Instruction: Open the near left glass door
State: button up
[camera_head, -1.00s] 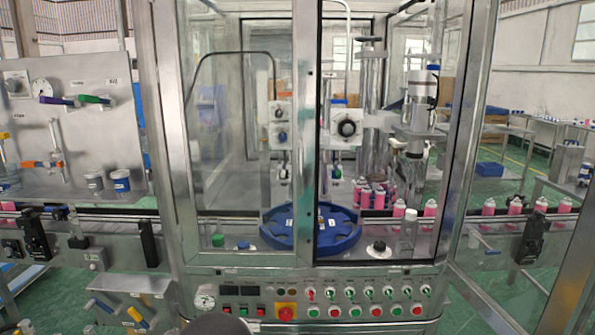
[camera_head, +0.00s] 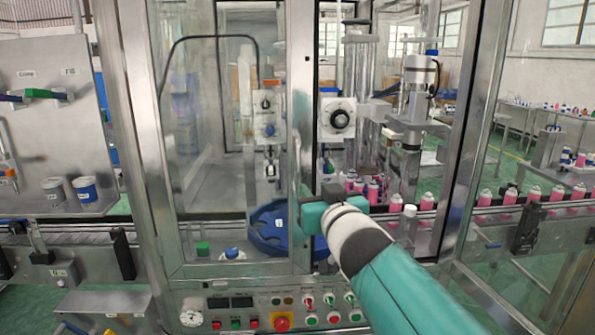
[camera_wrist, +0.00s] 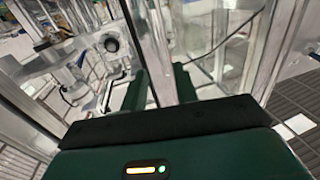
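The near left glass door (camera_head: 215,130) is a clear pane in a metal frame at the left of the machine front and looks shut. A slim vertical handle (camera_head: 296,180) stands on its right edge. My teal gripper (camera_head: 313,208) is at the lower part of this edge, close to the handle. In the wrist view, the two green fingers of my gripper (camera_wrist: 160,88) are apart. A bright metal upright (camera_wrist: 155,40) shows between them. I cannot tell whether they touch it. My forearm hides part of the right opening and the panel.
A glass door (camera_head: 500,150) stands swung out at the right. A control panel (camera_head: 245,308) with a red knob lies below. A grey side board (camera_head: 50,130) is at the left.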

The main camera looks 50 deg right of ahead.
aim_at(299, 172)
jog(key=x, duration=1.2)
jog(key=shift+w+a+f, duration=0.1)
jog(key=shift+c, duration=0.2)
grip_shut()
